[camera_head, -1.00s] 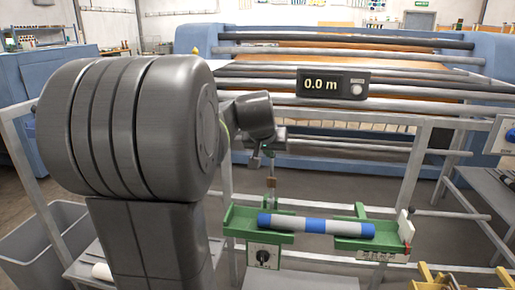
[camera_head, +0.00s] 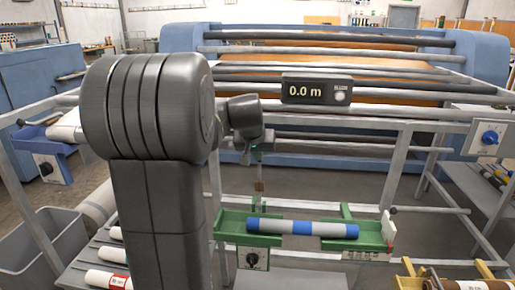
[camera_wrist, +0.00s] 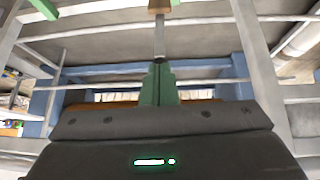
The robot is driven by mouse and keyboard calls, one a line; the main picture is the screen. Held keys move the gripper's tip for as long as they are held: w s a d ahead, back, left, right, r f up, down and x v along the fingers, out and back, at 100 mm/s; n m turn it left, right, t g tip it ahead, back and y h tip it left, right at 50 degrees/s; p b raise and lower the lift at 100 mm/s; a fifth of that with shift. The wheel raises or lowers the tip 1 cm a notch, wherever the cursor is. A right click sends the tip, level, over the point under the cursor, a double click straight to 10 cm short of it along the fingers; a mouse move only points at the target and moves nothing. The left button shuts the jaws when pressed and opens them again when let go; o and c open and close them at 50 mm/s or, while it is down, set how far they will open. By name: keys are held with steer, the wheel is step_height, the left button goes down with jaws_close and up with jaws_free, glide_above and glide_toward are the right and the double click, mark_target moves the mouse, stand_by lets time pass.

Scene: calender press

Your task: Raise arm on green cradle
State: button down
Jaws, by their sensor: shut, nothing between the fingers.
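A green cradle (camera_head: 228,221) stands at the lower middle of the head view. A white and blue striped roll (camera_head: 325,229) lies across it. A pale upright plate (camera_head: 387,228) with a small dark-knobbed lever (camera_head: 393,211) is at the cradle's right end. A dial (camera_head: 257,259) sits on its left front. My gripper (camera_head: 260,187) points down just above and behind the cradle's left part, apart from the roll. Its thin fingers are together and empty, with brown tips. In the wrist view the shut fingers (camera_wrist: 160,8) extend upward from the dark gripper body.
A blue cradle (camera_head: 30,137) holding a white roll is at left. Another blue dial (camera_head: 489,138) is at right. A display (camera_head: 316,91) reads 0.0 m. Grey frame rails (camera_head: 408,165) surround the cradle. A grey bin (camera_head: 50,240) and several rolls are lower left.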

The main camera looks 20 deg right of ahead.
steer(key=w+d+g+y+p, duration=0.1)
steer(key=w+d+g+p, duration=0.1)
steer(key=w+p, duration=0.3)
steer(key=d+f+p, duration=0.1)
steer(key=p, duration=0.2)
steer(key=shift+w+d, duration=0.2)
steer(key=shift+w, duration=0.1)
steer(key=shift+r, duration=0.1)
steer(key=w+p+v, duration=0.1)
steer(key=v, duration=1.2)
steer(key=shift+s+d+r, duration=0.15)
steer(key=shift+r, duration=0.4)
